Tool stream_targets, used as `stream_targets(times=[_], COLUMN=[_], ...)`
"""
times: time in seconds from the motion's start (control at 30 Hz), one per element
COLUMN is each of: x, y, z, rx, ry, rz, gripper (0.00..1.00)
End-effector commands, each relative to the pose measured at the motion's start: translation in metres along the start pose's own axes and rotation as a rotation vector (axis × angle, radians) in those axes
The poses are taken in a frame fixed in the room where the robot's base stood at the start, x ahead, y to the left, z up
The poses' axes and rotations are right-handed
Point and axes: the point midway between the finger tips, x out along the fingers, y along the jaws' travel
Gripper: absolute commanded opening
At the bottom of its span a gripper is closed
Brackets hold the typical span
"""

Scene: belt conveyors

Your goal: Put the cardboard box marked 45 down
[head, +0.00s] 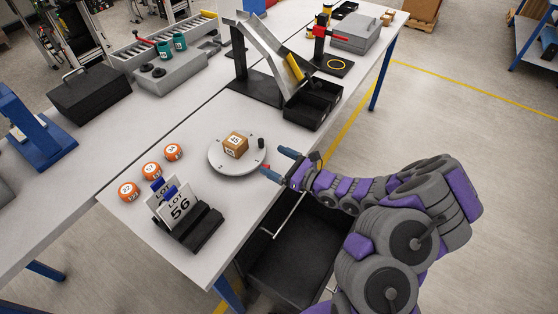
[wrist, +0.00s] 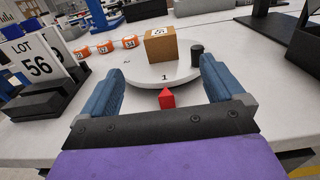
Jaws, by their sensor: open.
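The cardboard box marked 45 (head: 236,145) sits on a round white turntable (head: 222,166) on the table. It also shows in the wrist view (wrist: 160,47), upright on the disc (wrist: 142,80). My gripper (head: 278,163) is open and empty at the table's front edge, to the right of the turntable. In the wrist view its two blue fingers (wrist: 161,95) are spread wide, with the box beyond them and apart from them. A small dark cylinder (head: 261,143) stands at the turntable's edge, to the right of the box.
Several orange numbered pieces (head: 151,169) lie left of the turntable. A black holder (head: 192,232) with LOT 56 cards (head: 178,207) stands at the front left. A red pointer (wrist: 167,99) is at the disc's near side. An open black drawer (head: 292,258) is below the table edge.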

Motion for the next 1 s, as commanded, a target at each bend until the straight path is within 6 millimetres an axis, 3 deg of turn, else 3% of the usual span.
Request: stream_targets(times=[0.33,0.47,0.57,0.73,1.0], x=[-0.007,-0.002,0.004,0.011,-0.006], y=[0.001,0.009,0.027,0.075,0.154], z=[0.001,0.016,0.043,0.099,0.155], rx=[-0.001,-0.037,-0.102,-0.271,-0.543], ry=[-0.002,-0.017,-0.043,-0.089,-0.112], rz=[0.002,0.041,0.114,0.295,0.582], gripper=[0.95,0.95,0.95,0.95,0.95])
